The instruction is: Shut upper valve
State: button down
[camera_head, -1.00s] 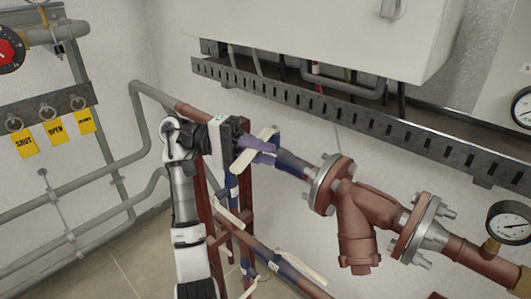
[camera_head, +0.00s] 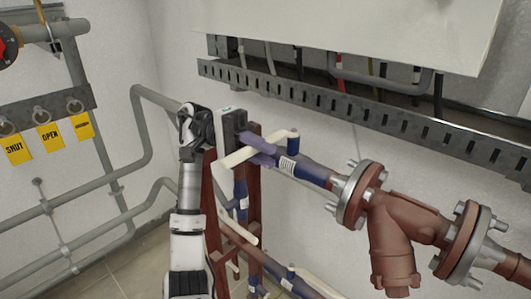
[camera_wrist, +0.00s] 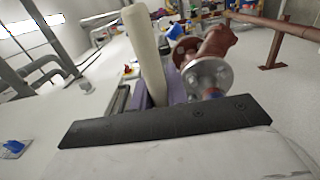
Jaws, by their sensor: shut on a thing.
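The upper valve (camera_head: 304,168) has a dark blue body with a white label, set in the upper brown pipe. Its cream lever (camera_head: 240,156) runs from a blue pivot cap out to the left, at an angle across the pipe line. My gripper (camera_head: 262,149) has purple fingers and is shut on the lever between its cap and its free end. In the wrist view the cream lever (camera_wrist: 146,50) stands up between the purple fingers (camera_wrist: 158,90). The exact finger contact is partly hidden.
A brown flanged strainer (camera_head: 398,235) sits right of the valve. A slotted metal rail (camera_head: 370,108) and a white cabinet are above. Lower valves with cream levers (camera_head: 297,281) are below. Grey pipes and yellow SHUT and OPEN tags (camera_head: 50,137) are at left.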

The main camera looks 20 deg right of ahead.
jog(key=shift+r, duration=0.1)
jog(key=c, duration=1.4)
grip_release()
jog(key=shift+w, duration=0.1)
